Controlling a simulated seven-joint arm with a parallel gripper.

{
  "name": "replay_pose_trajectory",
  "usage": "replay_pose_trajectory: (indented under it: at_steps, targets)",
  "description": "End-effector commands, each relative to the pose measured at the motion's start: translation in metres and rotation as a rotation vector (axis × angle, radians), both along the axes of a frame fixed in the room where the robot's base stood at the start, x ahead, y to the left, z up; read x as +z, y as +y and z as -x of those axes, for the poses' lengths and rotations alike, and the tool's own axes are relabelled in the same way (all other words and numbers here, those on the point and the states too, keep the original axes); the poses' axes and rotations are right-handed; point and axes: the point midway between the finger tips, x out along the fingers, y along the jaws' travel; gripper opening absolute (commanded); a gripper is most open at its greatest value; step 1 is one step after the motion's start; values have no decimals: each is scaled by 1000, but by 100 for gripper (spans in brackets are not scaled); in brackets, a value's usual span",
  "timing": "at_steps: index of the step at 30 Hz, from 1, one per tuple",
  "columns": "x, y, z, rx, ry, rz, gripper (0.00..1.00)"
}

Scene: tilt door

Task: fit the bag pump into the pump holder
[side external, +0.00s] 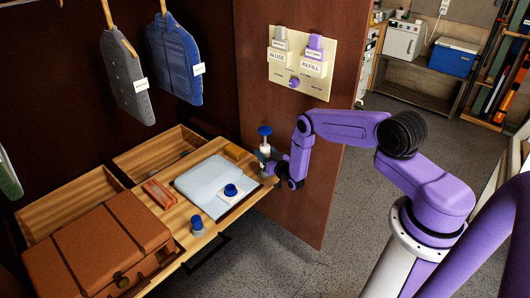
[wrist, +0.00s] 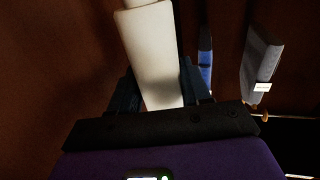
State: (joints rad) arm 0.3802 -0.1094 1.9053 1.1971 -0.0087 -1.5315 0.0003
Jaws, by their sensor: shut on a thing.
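A white pump-like piece with a blue top (side external: 264,138) stands upright at the right end of the wooden tray in the side view; I take it for the bag pump. My gripper (side external: 274,167) is at its lower part, shut on it. In the wrist view a long white body (wrist: 155,55) lies between the dark fingers of my gripper (wrist: 158,88), tilted in the picture. A pale blue flat bag (side external: 205,180) lies on the tray with a blue-topped fitting (side external: 230,191) on it. I cannot tell which part is the pump holder.
A brown case (side external: 100,245) fills the tray's left front. A small blue-capped piece (side external: 197,226) stands at the front edge. A brown door (side external: 308,205) with a labelled panel (side external: 300,62) stands behind my arm.

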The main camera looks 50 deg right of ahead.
Motion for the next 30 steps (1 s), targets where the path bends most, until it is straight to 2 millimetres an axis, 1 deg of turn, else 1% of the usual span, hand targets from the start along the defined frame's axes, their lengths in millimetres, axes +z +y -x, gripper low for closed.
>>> replay_pose_trajectory:
  at_steps: [29, 30]
  targets:
    - [-20, 0, 0, 0, -2, 1, 11]
    - [-20, 0, 0, 0, -1, 0, 57]
